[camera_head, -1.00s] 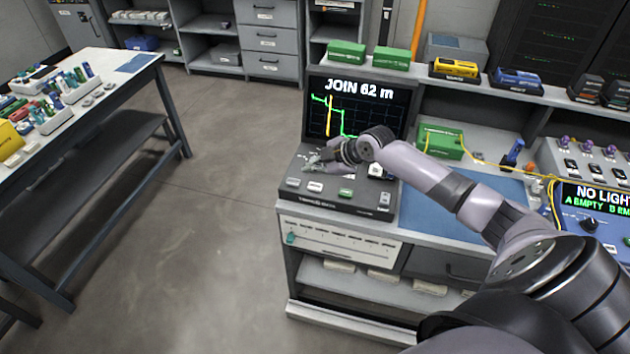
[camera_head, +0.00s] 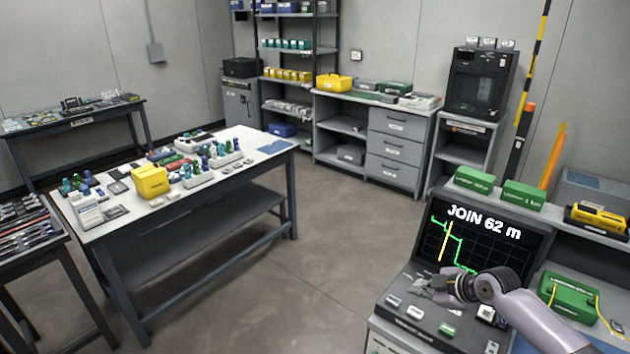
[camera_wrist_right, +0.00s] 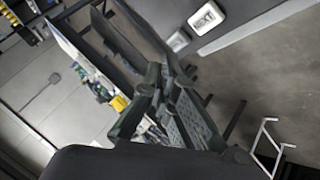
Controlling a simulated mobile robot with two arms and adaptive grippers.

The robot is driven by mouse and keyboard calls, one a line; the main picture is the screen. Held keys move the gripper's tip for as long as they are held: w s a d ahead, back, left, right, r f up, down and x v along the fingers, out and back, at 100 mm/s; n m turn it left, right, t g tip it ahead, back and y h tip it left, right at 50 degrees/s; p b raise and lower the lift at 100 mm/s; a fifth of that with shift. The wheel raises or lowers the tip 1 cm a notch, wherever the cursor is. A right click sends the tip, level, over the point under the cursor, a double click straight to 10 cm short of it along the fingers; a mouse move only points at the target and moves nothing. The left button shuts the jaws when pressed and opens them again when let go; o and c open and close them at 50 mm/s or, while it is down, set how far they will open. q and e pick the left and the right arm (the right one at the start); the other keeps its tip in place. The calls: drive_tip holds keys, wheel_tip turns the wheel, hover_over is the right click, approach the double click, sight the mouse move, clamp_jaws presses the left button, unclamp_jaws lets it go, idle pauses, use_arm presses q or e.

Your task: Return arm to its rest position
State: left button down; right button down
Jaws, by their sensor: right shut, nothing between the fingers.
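My right arm comes in from the lower right of the head view. Its gripper (camera_head: 428,287) is over the grey instrument (camera_head: 437,311), whose screen (camera_head: 476,237) reads "JOIN 62 m" above a green trace and a yellow line. The gripper is shut and holds nothing. In the right wrist view its fingers (camera_wrist_right: 168,100) show dark and close together, with part of the instrument's panel and a white button (camera_wrist_right: 206,17) at the top. I cannot tell whether the fingertips touch the panel. My left gripper is not in view.
A white-topped table (camera_head: 258,152) with small parts and a yellow box (camera_head: 150,181) stands at the left. Green boxes (camera_head: 474,180) sit on the shelf above the screen. A green case (camera_head: 570,297) lies right of the arm. Open floor (camera_head: 300,270) separates table and bench.

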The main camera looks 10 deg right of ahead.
drive_tip(key=s+a+f+m+g, duration=0.15)
drive_tip(key=s+a+f, duration=0.25)
drive_tip(key=s+a, duration=0.4)
drive_tip(key=s+a+f+m+g, duration=0.1)
drive_tip(key=s+a+f+g, duration=0.1)
drive_tip(key=s+a+f, duration=0.5)
drive_tip(key=s+a+r+m+g+h, duration=0.1)
drive_tip(key=s+r+m+h, duration=0.2)
drive_tip(key=s, duration=0.6)
drive_tip(key=s+a+r+m+g, duration=0.1)
drive_tip(key=s+r+m, duration=0.2)
drive_tip(key=s+m, duration=0.5)
drive_tip(key=s+f+n, duration=0.2)
drive_tip(key=s+f, duration=0.1)
drive_tip(key=f, duration=2.5)
drive_tip(key=s+d+f+g, duration=0.1)
drive_tip(key=s+d+f, duration=0.1)
drive_tip(key=s+f, duration=0.6)
drive_tip(key=s+d+f+g+b, duration=0.1)
drive_tip(key=s+f, duration=0.7)
drive_tip(key=s, duration=0.1)
drive_tip(key=shift+d+f+b, duration=0.15)
drive_tip(key=shift+d+b, duration=0.15)
drive_tip(key=shift+d, duration=0.05)
